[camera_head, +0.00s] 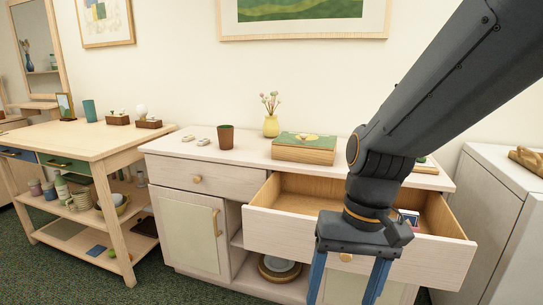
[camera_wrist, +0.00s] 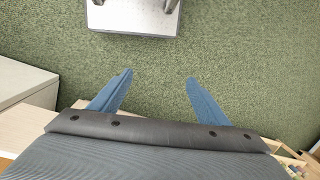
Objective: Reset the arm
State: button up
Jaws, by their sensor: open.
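My gripper (camera_head: 348,277) is open and points down, in front of the pulled-out drawer (camera_head: 275,219) of the sideboard in the head view. Its two blue fingers run off the bottom edge of that view. In the wrist view my gripper (camera_wrist: 160,82) has its fingers spread wide with nothing between them, above the green carpet (camera_wrist: 220,45). My dark arm comes in from the upper right and hides part of the drawer and the sideboard top.
The sideboard (camera_head: 155,165) carries a brown cup (camera_head: 225,137), a yellow vase (camera_head: 271,126) and a wooden box (camera_head: 303,153). A small item (camera_head: 408,217) lies in the drawer. A wooden workbench (camera_head: 75,145) stands left, a white cabinet (camera_head: 495,200) right.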

jog(key=s+d+r+t+h+p, duration=0.1)
jog(key=d+r+p, duration=0.5)
jog(key=p, duration=0.7)
jog(key=shift+d+r+h, duration=0.25)
jog(key=shift+d+h, duration=0.05)
jog(key=shift+d, duration=0.3)
dwell(0.4)
